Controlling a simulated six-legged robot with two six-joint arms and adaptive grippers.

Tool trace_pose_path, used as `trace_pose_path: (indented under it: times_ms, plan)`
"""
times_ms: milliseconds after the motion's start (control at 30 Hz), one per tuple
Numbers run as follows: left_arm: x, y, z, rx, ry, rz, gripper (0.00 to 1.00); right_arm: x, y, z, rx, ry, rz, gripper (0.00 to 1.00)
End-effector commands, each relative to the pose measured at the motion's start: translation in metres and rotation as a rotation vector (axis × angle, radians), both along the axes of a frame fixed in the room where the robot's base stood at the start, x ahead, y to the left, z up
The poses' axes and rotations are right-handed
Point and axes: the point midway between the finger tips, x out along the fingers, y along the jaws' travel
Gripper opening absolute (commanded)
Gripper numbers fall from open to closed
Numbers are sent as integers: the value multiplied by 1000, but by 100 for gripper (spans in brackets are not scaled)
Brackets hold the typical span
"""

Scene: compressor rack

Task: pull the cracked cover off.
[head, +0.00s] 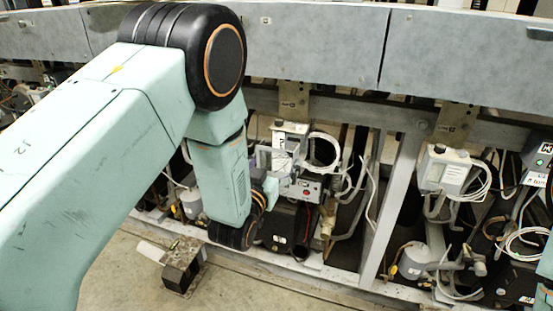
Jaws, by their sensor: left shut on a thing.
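My left gripper (267,168) is mostly hidden behind my left wrist, at the left side of a grey control unit in the middle bay. It is shut on a pale, see-through piece (283,158), which looks like the cracked cover. The piece is at the front of the unit's box (291,130); I cannot tell whether it still touches the box, and no crack can be made out. A grey panel with a red button (308,190) sits just below and to the right. My right gripper is not in view.
A similar white box (447,165) with cables hangs in the right bay. A grey upright (388,210) divides the bays. Loose white cable (322,148) hangs by the unit. A long grey panel (310,45) runs above. A rusty block (183,265) stands on the floor.

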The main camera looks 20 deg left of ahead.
Motion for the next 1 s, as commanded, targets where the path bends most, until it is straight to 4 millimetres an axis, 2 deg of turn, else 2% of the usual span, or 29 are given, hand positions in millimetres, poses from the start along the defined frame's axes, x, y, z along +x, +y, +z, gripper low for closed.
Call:
trace_pose_path:
  times_ms: [433,833,1000]
  plan:
    - [-36,1,2,0,-1,0,55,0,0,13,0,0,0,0]
    - [-39,2,3,0,-2,0,55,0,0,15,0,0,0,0]
    - [-40,7,25,4,-1,5,55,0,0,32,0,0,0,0]
